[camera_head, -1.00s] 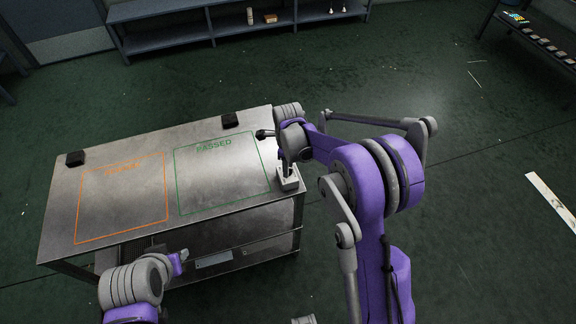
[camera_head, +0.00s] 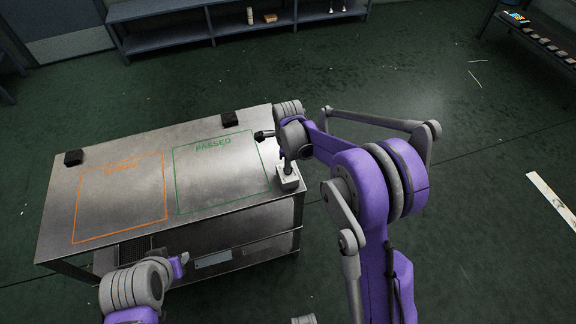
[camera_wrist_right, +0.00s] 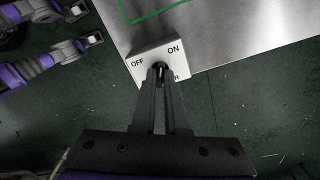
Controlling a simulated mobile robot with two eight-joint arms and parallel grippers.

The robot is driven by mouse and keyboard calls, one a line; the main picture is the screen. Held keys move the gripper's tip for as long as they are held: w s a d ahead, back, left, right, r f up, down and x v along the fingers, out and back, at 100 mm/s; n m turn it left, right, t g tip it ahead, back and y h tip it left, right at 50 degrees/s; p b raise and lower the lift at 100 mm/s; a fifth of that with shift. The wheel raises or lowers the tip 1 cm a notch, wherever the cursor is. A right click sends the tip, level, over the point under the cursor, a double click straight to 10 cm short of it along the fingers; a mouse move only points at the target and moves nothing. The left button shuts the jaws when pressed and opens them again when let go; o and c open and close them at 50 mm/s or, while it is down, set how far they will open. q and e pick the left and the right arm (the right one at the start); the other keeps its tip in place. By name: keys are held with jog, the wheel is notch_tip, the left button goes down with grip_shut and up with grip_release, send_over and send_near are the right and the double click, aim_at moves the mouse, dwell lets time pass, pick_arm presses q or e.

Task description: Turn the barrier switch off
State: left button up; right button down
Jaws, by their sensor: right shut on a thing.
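The barrier switch (camera_head: 288,179) is a small pale box at the table's right edge. In the right wrist view the switch box (camera_wrist_right: 146,58) shows the word OFF at left and ON at right, with lower lettering partly hidden. My right gripper (camera_wrist_right: 161,72) is shut on the dark switch lever, between the two labels. The fingers hide most of the lever, so I cannot tell which side it leans to. In the head view my right gripper (camera_head: 289,165) comes down onto the box from above. My left gripper (camera_head: 180,264) is near the table's front edge, away from the switch.
The metal table (camera_head: 222,212) has an orange outlined area and a green area marked PASSED, both empty. Two black blocks (camera_head: 74,157) (camera_head: 230,118) sit at its back edge. A shelf (camera_head: 185,32) stands at the back. The floor right of the table is clear.

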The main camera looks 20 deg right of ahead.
jog(key=n+b, duration=0.1)
jog(key=n, duration=0.1)
jog(key=shift+f+n, duration=0.1)
jog(key=shift+n, duration=0.3)
jog(key=n+b, duration=0.1)
jog(key=n, duration=0.2)
jog(key=shift+n, duration=0.3)
pick_arm(q)
jog(key=f, duration=0.2)
jog(key=s+f+b, duration=0.1)
jog(key=f+b, duration=0.1)
jog(key=f, duration=0.1)
jog(key=shift+s+f, duration=0.35)
jog(key=shift+s, duration=0.05)
pick_arm(e)
jog(key=n, duration=0.5)
jog(key=shift+n, duration=0.3)
jog(key=c, duration=0.9)
grip_release()
jog(key=shift+c, duration=0.2)
jog(key=shift+r, duration=0.2)
pick_arm(q)
jog(key=shift+r, duration=0.25)
pick_arm(e)
notch_tip(320, 180, up, 11)
jog(key=shift+f, duration=0.15)
